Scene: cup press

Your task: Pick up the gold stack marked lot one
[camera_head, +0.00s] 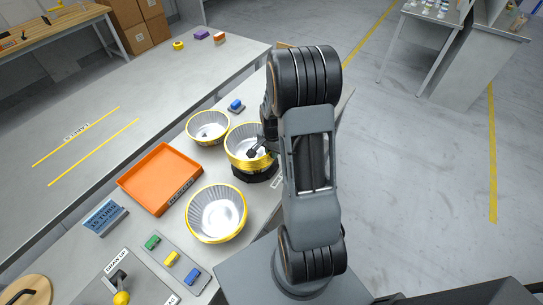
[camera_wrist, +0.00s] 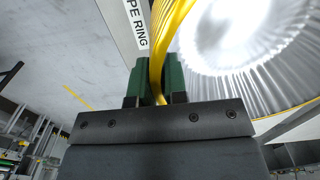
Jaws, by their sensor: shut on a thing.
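A gold-edged stack of fluted silver cups (camera_head: 238,159) sits on a dark round base (camera_head: 259,175) beside my arm. My gripper (camera_head: 262,150) reaches its near right rim. In the wrist view, the green fingers of my gripper (camera_wrist: 158,78) are shut on the stack's yellow rim (camera_wrist: 172,25), with the pleated silver inside at the right. I cannot read a lot mark on it. Two other gold-rimmed fluted cups or stacks stand close by, one behind left (camera_head: 207,137) and one in front (camera_head: 216,228). My arm hides part of the table's right side.
An orange tray (camera_head: 160,178) lies left of the stack. A blue piece (camera_head: 236,104) stands behind it. Green, yellow and blue blocks lie on a grey strip (camera_head: 184,278) in front. The far-left table is mostly clear.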

